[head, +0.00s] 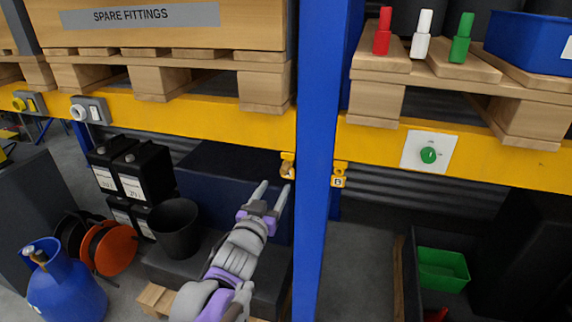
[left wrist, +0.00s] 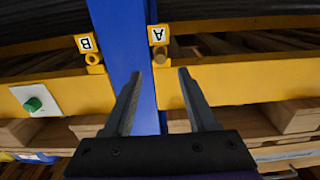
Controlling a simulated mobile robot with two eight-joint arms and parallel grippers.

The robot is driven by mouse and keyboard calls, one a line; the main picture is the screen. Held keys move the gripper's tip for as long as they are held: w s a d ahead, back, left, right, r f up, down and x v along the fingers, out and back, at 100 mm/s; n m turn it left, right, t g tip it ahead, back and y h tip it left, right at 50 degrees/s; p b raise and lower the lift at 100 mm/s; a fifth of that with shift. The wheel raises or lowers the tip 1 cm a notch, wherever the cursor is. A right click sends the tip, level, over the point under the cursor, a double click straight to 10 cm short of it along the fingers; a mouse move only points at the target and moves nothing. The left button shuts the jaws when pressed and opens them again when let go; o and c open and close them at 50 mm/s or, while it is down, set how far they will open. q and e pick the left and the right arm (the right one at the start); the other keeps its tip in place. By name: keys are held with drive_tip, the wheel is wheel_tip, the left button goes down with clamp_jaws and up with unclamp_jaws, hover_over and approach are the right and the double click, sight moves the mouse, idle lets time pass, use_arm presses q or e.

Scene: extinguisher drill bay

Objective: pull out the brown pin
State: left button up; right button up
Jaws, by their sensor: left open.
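A brown pin (left wrist: 160,56) sits at the yellow bracket with tag A (left wrist: 158,35), beside the blue upright (left wrist: 129,45), in the left wrist view. In the head view the pin (head: 290,174) is small, at the left side of the upright on the yellow beam's lower edge. My left gripper (head: 270,192) is open and empty, just below and left of the pin. In the left wrist view its fingers (left wrist: 159,74) point toward the bracket, with the pin between their lines and beyond the tips. My right gripper is not in view.
A second bracket with tag B (head: 339,181) hangs right of the blue upright (head: 318,150). A green knob on a white plate (head: 414,151) is on the yellow beam (head: 220,116). A black bucket (head: 174,228) and blue gas cylinder (head: 65,290) stand lower left.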

sight(283, 173)
use_arm(q)
drive_tip(key=shift+p+x, duration=0.35)
drive_tip(key=shift+x, duration=4.25)
drive_tip(key=shift+c, duration=0.3)
clamp_jaws()
drive_tip(key=shift+s, duration=0.15)
drive_tip(key=shift+b+v, duration=0.35)
drive_tip(key=shift+v, duration=2.55)
